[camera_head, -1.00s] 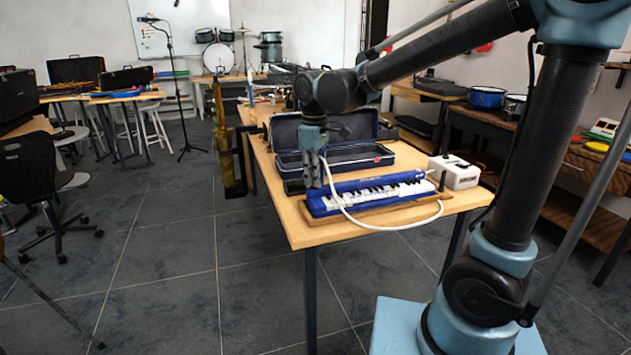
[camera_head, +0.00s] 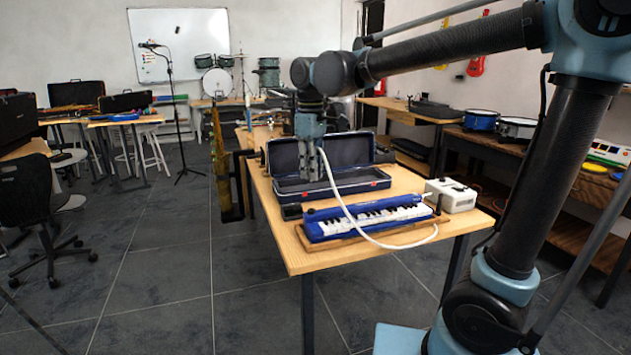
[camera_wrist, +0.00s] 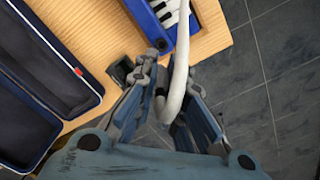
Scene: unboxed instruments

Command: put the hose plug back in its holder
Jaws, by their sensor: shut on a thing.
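An open blue-black case (camera_head: 330,188) lies behind the keyboard, close to my gripper. A white box (camera_head: 452,196) stands at the table's right. The keyboard rests on a wooden tray (camera_head: 345,241). The wooden table (camera_head: 300,258) has a bare front left corner.

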